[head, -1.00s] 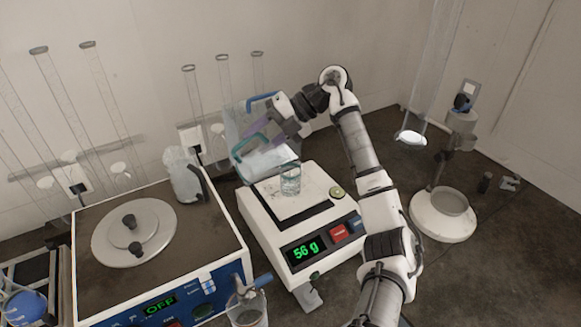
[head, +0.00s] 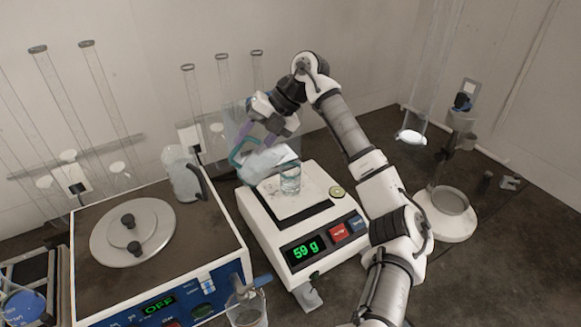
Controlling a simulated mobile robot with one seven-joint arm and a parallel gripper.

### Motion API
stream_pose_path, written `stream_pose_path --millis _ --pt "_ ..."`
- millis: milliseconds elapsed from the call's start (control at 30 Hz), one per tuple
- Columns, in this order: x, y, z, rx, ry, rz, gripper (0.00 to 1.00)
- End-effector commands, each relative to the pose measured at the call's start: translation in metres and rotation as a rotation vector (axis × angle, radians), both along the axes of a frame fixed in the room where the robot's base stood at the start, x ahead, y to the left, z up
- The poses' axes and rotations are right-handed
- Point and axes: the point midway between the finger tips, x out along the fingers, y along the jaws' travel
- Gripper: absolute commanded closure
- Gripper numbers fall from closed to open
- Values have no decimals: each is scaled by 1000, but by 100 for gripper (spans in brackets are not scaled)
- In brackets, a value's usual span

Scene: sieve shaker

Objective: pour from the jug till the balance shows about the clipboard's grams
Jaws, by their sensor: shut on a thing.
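My gripper (head: 258,137) is shut on a clear jug (head: 270,163) with a teal handle. The jug is tilted above and behind the balance, its lower end close to the glass beaker (head: 290,181). The beaker stands on the pan of the white balance (head: 275,232). The balance display (head: 303,251) reads 59 g in green. Whether a stream is falling is too small to tell. No clipboard shows in this view.
A hotplate-like box (head: 155,245) with a round metal plate stands left of the balance, its display OFF. A beaker (head: 246,306) stands in front. A white round stand (head: 449,213) is at right.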

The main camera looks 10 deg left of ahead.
Motion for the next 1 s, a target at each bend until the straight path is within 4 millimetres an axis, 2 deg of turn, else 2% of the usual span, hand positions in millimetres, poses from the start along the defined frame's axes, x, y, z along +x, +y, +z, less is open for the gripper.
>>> stream_pose_path --millis 333,433,667,800,1000 --pt "-11 22 -39 -160 -78 3 95" --pt "-16 34 -35 -246 -120 5 95" --pt "-27 57 -47 -444 -209 3 95" --pt "-29 64 -29 -520 -244 0 95" --pt "-32 71 -20 -588 -273 0 95"
